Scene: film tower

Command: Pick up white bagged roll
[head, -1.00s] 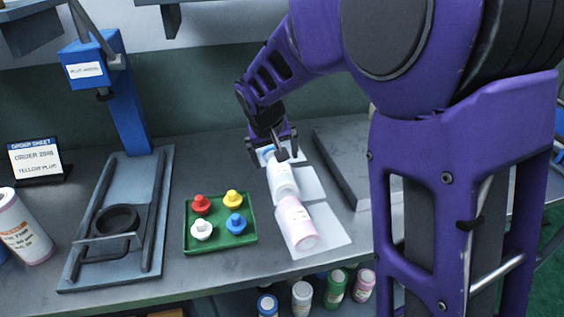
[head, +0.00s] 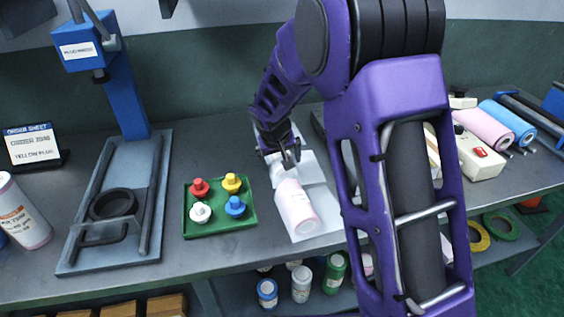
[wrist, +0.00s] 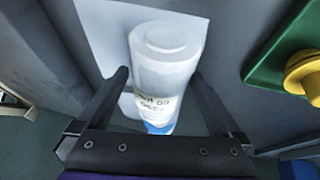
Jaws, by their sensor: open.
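The white bagged roll (head: 279,176) lies on a pale sheet on the bench, partly hidden behind my gripper in the head view. In the wrist view the white roll (wrist: 166,60) shows a round end, dark print and a blue part near my gripper. My gripper (head: 283,160) is open over it. In the wrist view the fingers of my gripper (wrist: 164,90) stand on either side of the roll, with gaps visible. I cannot tell how far down they reach.
A green tray (head: 221,241) with several coloured knobs is to the left. A blue press (head: 125,100) stands farther left. More rolls (head: 484,128) and a white box (head: 478,160) are at the right.

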